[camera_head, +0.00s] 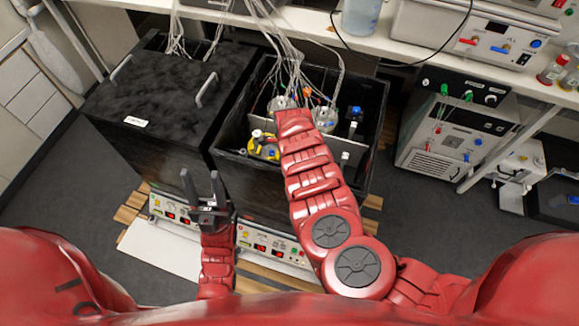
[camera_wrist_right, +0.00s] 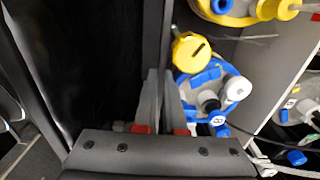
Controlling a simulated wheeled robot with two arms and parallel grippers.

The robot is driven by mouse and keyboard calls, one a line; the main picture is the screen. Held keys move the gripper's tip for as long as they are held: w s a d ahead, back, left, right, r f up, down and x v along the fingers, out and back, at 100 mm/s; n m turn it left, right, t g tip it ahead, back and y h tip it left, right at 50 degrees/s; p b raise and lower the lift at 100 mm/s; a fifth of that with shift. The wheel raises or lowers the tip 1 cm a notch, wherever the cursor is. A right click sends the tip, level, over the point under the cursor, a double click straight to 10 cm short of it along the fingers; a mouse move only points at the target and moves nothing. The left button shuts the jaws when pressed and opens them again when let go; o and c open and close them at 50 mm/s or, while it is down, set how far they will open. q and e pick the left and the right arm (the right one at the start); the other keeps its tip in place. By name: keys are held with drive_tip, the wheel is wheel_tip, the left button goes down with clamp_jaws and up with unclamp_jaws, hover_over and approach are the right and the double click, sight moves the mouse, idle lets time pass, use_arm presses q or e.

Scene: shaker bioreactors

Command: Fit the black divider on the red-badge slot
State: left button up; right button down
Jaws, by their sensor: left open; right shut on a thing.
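My right gripper (camera_wrist_right: 166,100) is shut in the right wrist view, its two grey fingers on either side of a thin dark edge that I take to be the black divider (camera_wrist_right: 166,35). The divider stands upright beside a yellow-capped vessel. In the head view my right forearm reaches into the open black box (camera_head: 232,122) and hides the hand and the divider. My left gripper (camera_head: 201,180) is open and empty, in front of the two boxes, fingers pointing away from me. I cannot make out the red-badge slot in either view.
A black box with a handled lid (camera_head: 165,85) stands left of the open box. Inside the open box are a yellow-topped vessel (camera_head: 262,146), a grey panel (camera_head: 350,168) and many tubes. Control panels (camera_head: 275,247) line the front. A bench (camera_head: 400,52) runs behind.

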drive_tip(key=shift+f, duration=0.2)
idle(0.3)
drive_tip(key=shift+f+b, duration=0.55)
drive_tip(key=shift+b, duration=0.2)
drive_tip(key=shift+f, duration=0.1)
drive_tip(key=shift+f+b, duration=0.5)
drive_tip(key=shift+b, duration=0.15)
drive_tip(key=c, duration=0.9)
unclamp_jaws()
drive_tip(key=shift+r, duration=0.1)
wheel_tip(320, 180, up, 17)
drive_tip(key=shift+r, duration=0.1)
